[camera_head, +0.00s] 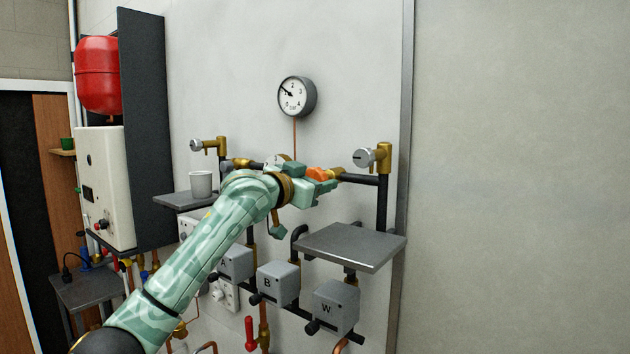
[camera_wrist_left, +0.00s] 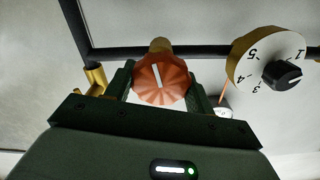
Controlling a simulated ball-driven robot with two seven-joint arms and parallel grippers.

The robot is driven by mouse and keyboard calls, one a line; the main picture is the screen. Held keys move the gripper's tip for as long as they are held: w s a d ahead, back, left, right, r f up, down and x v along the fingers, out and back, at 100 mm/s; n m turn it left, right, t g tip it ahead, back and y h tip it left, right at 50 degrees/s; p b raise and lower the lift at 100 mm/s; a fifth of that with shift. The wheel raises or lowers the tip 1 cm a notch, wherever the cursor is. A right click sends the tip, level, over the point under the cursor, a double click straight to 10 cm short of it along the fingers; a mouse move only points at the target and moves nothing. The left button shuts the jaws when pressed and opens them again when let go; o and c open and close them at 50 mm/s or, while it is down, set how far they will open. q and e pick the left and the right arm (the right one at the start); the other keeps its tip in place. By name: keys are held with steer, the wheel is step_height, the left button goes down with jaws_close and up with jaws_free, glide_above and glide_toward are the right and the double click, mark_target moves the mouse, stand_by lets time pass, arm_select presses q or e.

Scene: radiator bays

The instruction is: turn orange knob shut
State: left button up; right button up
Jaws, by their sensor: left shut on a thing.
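The orange knob (camera_wrist_left: 160,78) sits on a brass stem on the dark pipe. In the left wrist view its white pointer line runs nearly upright, leaning slightly. My left gripper (camera_wrist_left: 161,88) has one finger on each side of the knob and is shut on it. In the head view my left gripper (camera_head: 308,180) reaches the pipe, and only part of the orange knob (camera_head: 320,174) shows beyond the fingers. My right gripper is not in view.
A numbered white dial (camera_wrist_left: 268,60) is beside the knob. A pressure gauge (camera_head: 297,96) hangs above. A grey shelf (camera_head: 352,247) juts out below right. A white cup (camera_head: 201,184) stands on a left shelf. Grey boxes (camera_head: 278,283) line the pipe below.

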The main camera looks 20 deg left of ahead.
arm_select(q)
steer(key=m, duration=0.4)
steer(key=shift+f+m, duration=0.3)
steer(key=shift+f, duration=0.05)
steer(key=m, duration=0.5)
steer(key=shift+d, duration=0.1)
steer(key=m, duration=0.5)
steer(key=shift+f+m, duration=0.1)
steer(key=shift+m, duration=0.3)
steer(key=m, duration=0.4)
steer(key=shift+f+m, duration=0.1)
steer(key=shift+m, duration=0.3)
steer(key=o, duration=1)
